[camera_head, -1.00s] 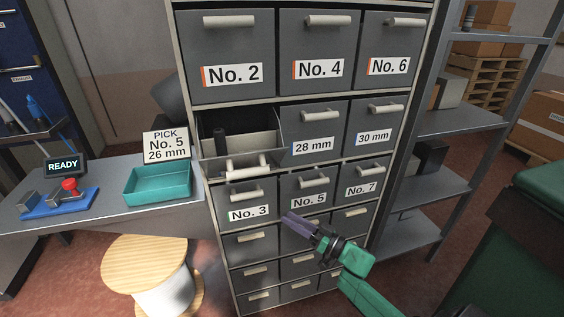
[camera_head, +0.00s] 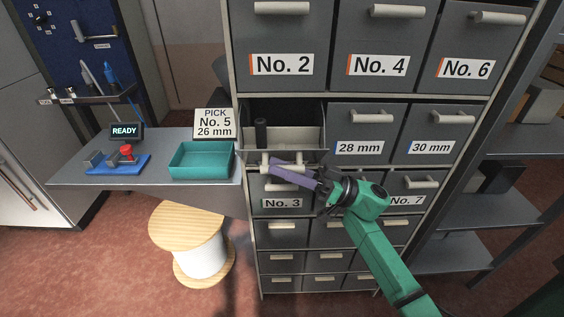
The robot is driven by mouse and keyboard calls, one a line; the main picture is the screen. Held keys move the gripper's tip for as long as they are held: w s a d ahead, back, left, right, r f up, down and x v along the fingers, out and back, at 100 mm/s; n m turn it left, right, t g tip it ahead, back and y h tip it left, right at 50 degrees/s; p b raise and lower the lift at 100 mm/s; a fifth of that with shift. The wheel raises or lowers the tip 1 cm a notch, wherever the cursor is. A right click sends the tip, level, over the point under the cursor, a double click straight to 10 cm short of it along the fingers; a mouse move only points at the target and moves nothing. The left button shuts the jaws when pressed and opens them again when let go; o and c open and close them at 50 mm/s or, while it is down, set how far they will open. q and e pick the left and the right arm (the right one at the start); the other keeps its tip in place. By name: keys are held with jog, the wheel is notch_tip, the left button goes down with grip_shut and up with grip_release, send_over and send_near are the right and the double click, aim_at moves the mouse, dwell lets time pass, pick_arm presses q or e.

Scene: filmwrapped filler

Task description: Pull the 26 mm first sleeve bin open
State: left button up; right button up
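The leftmost bin (camera_head: 278,133) in the row with the 28 mm and 30 mm bins stands pulled open. Its inside shows, with a dark upright cylinder (camera_head: 261,134) at the left. Its size label cannot be seen; its neighbours read 28 mm (camera_head: 360,147) and 30 mm (camera_head: 431,148). Its pale handle (camera_head: 267,168) is at the front. My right gripper (camera_head: 276,169) has its purple fingers across the handle and overlaps it in the picture. Whether the fingers are closed on the handle cannot be told. My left gripper is not in view.
A sign (camera_head: 215,124) reads PICK No. 5 26 mm behind a teal tray (camera_head: 201,174) on the grey side table (camera_head: 105,178). A READY display (camera_head: 125,131) stands there too. A wooden spool (camera_head: 186,222) is on the floor below. Metal shelves (camera_head: 450,254) stand at the right.

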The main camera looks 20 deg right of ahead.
jog(key=shift+a, duration=0.15)
grip_shut()
dwell(1.4)
